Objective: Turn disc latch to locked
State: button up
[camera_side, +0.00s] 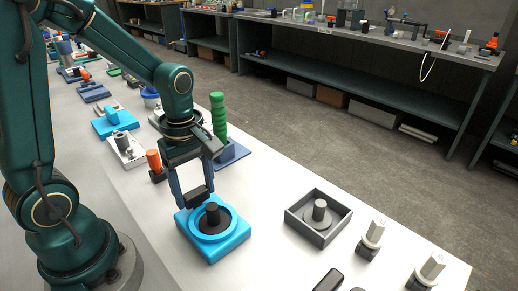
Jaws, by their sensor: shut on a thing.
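The disc latch appears to be the blue square block (228,248) with a round raised ring and a dark knob (212,216) in its middle. It sits on the white table. My gripper (203,205) points down over the block from its upper left side. The fingers reach to the dark knob and are shut on it. The fingertips partly hide the knob and the far side of the ring. I cannot read any locked or unlocked marking from this view.
A grey square tray (330,240) with a round peg stands to the right. White-topped posts (372,236) stand farther right. A green ribbed handle (219,118) on a blue base stands behind my gripper. An orange-topped piece (154,163) and a white block (124,150) lie left.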

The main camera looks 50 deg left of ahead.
jog(key=m, duration=1.3)
jog(key=shift+m, duration=2.2)
jog(key=o, duration=1.4)
